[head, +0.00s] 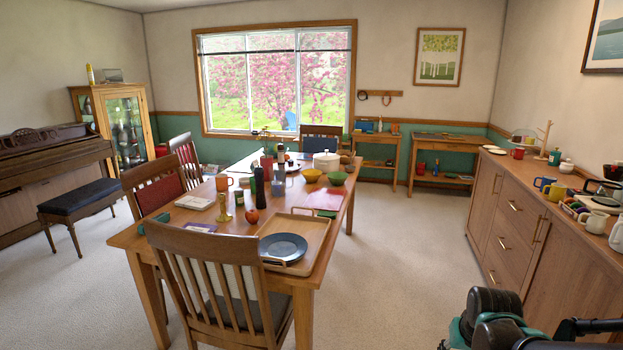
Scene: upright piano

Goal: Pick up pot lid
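A white pot (326,161) stands toward the far end of the wooden dining table. A pale lid with a small knob appears to sit on it, but it is too small to be sure. Dark cookware (603,188) stands on the sideboard at the right; I cannot tell whether a lid is on it. Dark parts of my arm show at the lower right, in front of the sideboard and well apart from the table. My gripper's fingertips are not in view.
The dining table (185,215) holds a wooden tray with a dark plate (283,248), bowls (337,178), bottles and cups. Chairs (215,280) stand around it. The sideboard (515,215) carries mugs and dishes. Open carpet (400,250) lies between table and sideboard.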

